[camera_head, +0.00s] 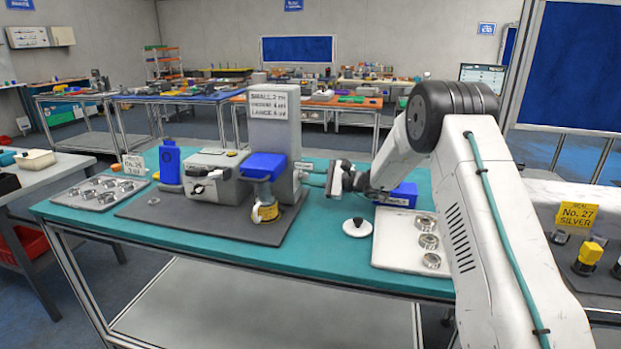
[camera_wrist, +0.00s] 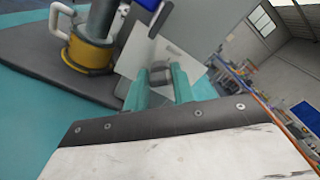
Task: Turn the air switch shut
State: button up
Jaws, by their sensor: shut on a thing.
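The grey machine column (camera_head: 286,130) stands on a dark mat on the teal table, with a label plate on its front. My gripper (camera_head: 304,171) reaches its right side, with the teal fingers pointing left at the column. In the wrist view my gripper (camera_wrist: 159,76) has its two teal fingers on either side of a small grey knob (camera_wrist: 160,72), which I take to be the air switch. The fingers are shut on it. In the head view the knob is hidden by the fingers, and its exact turn angle cannot be told.
A blue and yellow press part (camera_head: 265,195) sits in front of the column. A grey box with a black handle (camera_head: 213,180) is left of it. A white round piece (camera_head: 357,227) and a white tray (camera_head: 390,255) with metal rings lie right of the mat.

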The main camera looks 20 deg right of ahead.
jog(key=shift+f+n, duration=0.2)
jog(key=shift+n, duration=4.1)
jog(key=shift+s, duration=0.1)
jog(key=o, duration=1)
jog(key=shift+c, duration=0.2)
jog(key=shift+d, duration=0.1)
jog(key=v, duration=0.7)
jog(key=shift+s+d, duration=0.2)
jog(key=shift+d, duration=0.05)
